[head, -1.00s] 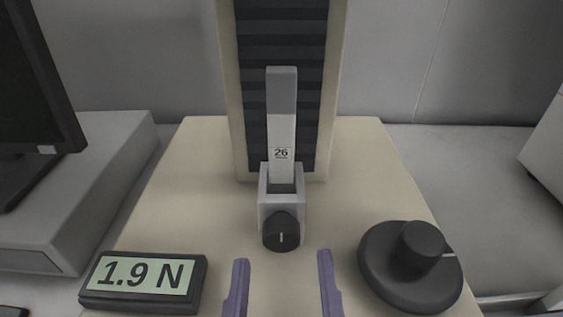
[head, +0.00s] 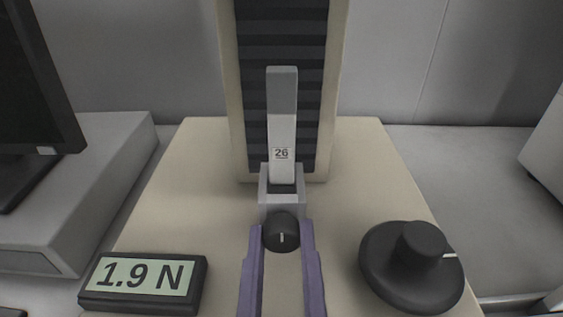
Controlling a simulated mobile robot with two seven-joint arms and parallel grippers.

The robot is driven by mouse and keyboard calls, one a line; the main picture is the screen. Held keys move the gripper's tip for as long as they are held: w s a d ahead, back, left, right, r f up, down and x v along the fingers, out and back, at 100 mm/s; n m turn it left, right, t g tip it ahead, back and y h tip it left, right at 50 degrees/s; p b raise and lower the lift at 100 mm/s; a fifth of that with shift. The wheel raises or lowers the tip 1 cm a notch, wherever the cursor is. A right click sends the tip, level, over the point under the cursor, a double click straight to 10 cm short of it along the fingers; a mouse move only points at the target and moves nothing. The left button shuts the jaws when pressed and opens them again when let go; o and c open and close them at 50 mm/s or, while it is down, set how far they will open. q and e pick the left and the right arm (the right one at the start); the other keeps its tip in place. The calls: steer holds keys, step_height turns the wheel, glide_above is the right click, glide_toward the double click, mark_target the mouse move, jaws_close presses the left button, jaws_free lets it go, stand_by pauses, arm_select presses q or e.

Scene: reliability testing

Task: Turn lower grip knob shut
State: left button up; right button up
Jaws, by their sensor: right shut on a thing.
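The lower grip knob (head: 281,232) is a black round knob with a white mark, on the front of the grey lower grip (head: 281,205). The mark points about straight up and down. A grey strip labelled 26 (head: 282,125) stands upright with its lower end in the grip. My right gripper (head: 281,236) has its two purple fingers on either side of the knob, shut on it. My left gripper is out of view.
The machine's cream base (head: 190,180) carries a display (head: 143,283) reading 1.9 N at left front. A large black dial (head: 411,267) is at right front. A dark ribbed column cover (head: 250,90) rises behind the strip. A monitor (head: 35,110) stands at far left.

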jaws_close()
